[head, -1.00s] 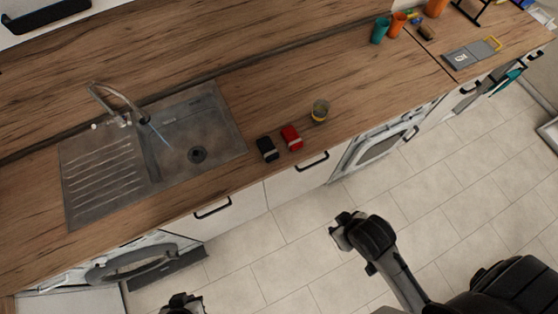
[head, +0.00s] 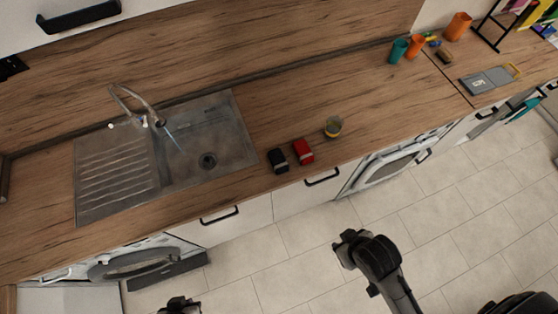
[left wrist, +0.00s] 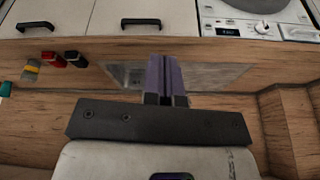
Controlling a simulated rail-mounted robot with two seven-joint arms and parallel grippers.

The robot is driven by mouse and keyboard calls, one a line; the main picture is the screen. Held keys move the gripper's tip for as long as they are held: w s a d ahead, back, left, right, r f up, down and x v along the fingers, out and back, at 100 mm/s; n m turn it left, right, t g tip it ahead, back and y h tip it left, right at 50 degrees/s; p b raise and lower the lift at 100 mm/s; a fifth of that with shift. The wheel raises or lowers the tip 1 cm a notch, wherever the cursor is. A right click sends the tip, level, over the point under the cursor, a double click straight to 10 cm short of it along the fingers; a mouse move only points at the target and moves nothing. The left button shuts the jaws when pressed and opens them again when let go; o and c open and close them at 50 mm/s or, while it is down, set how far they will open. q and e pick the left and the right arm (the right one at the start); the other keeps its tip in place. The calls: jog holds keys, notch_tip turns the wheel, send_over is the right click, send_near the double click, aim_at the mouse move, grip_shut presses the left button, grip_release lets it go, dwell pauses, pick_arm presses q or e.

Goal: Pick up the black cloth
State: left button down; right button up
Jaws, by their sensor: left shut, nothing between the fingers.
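The black cloth (head: 277,160), a small dark bundle with a pale band, lies on the wooden counter right of the sink. It also shows at the upper left of the left wrist view (left wrist: 75,58). My left gripper (head: 180,305) is only partly seen at the bottom edge of the head view, well short of the counter and apart from the cloth. In the left wrist view its purple fingers (left wrist: 167,62) are together and empty, with the sink beyond them. My right arm is over the floor; its gripper's fingers cannot be made out.
The sink (head: 165,150) and tap lie left. A teal cup (head: 398,50), an orange cup (head: 415,46) and a grey board (head: 487,80) stand farther right.

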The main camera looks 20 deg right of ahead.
pick_arm(q)
jog(key=c, duration=1.8)
grip_release()
jog(key=o, duration=1.7)
